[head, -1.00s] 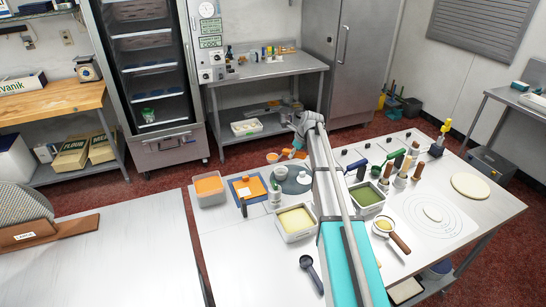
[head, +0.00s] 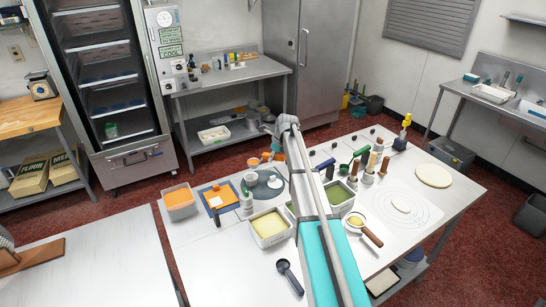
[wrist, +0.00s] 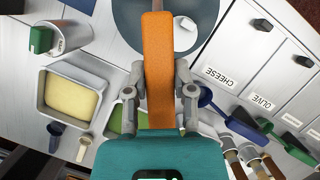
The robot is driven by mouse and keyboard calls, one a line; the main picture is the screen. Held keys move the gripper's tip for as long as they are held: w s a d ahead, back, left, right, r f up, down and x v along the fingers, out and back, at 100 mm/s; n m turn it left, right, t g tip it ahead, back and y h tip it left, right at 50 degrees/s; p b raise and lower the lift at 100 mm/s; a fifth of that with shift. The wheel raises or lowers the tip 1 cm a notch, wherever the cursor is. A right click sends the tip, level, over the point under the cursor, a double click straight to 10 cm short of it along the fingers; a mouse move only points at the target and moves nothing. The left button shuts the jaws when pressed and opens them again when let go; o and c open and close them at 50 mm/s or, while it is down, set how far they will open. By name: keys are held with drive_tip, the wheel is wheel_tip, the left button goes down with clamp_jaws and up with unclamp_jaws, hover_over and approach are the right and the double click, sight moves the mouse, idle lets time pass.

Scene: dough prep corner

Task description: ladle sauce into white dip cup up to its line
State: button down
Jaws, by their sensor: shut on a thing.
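My gripper (wrist: 157,95) is shut on an orange handle (wrist: 158,60), which runs toward the top of the wrist view. Another white item (head: 276,183) sits on the mat, also seen in the wrist view (wrist: 186,34). An orange sauce tub (head: 180,199) stands at left.
A butter-yellow tub (head: 270,226) and a green tub (head: 339,194) flank my arm. A black scoop (head: 289,275) lies in front. Handled tools stand at right.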

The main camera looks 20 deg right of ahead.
drive_tip(key=shift+r, duration=0.1)
drive_tip(key=shift+h+p, duration=0.35)
drive_tip(key=shift+h, duration=0.55)
drive_tip(key=shift+w+a+r+g+h+p, duration=0.2)
drive_tip(key=shift+a+r+g+h+p, duration=0.3)
drive_tip(key=shift+a+r+h+p, duration=0.45)
drive_tip(key=shift+w+a+r+n+h, duration=0.15)
drive_tip(key=shift+a+r+h, duration=0.05)
drive_tip(key=shift+a+h, duration=0.5)
drive_tip(key=shift+w+a+r+n+h, duration=0.15)
drive_tip(key=shift+a+r+h, duration=0.05)
drive_tip(key=shift+a+h, duration=0.4)
drive_tip(key=shift+w+a+r+g+h+b, duration=0.15)
drive_tip(key=shift+a+g+h+b, duration=0.2)
drive_tip(key=shift+a+h, duration=0.4)
drive_tip(key=a+h+b, duration=0.2)
drive_tip(key=a, duration=0.1)
drive_tip(key=w+a+h+b, duration=0.1)
drive_tip(key=h+b, duration=0.1)
drive_tip(key=shift+a+f+n+g, duration=0.15)
drive_tip(key=shift+f+n+g, duration=0.1)
drive_tip(key=shift+n, duration=0.15)
drive_tip(key=shift+a+b, duration=0.15)
drive_tip(key=shift+b, duration=0.15)
